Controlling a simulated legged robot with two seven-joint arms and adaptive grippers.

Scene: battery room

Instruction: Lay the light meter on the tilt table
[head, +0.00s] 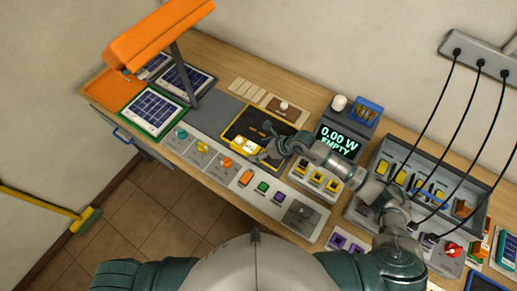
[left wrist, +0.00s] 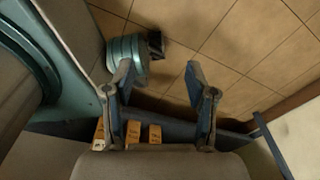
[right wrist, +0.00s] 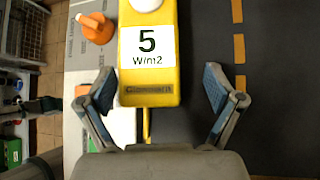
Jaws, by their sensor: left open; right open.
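The light meter (head: 243,146) is a yellow block with a white label reading 5 W/m2 and a white dome. It lies at the near-left edge of a black, yellow-marked mat (head: 238,125). My right gripper (head: 265,148) is open at its right end. In the right wrist view the meter (right wrist: 148,90) reaches between the spread fingers (right wrist: 157,85), closer to the left one. No label names the tilt table; a flat dark grey panel (head: 218,112) left of the mat may be it. My left gripper (left wrist: 162,78) is open and empty, with floor beyond it.
An orange lamp (head: 155,35) on a dark post overhangs solar panels (head: 152,108) at the left. A control strip (head: 205,158) with coloured knobs runs along the bench front. A display (head: 338,140) reads 0.00 W EMPTY. A grey bin (head: 425,175) and black cables are at the right.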

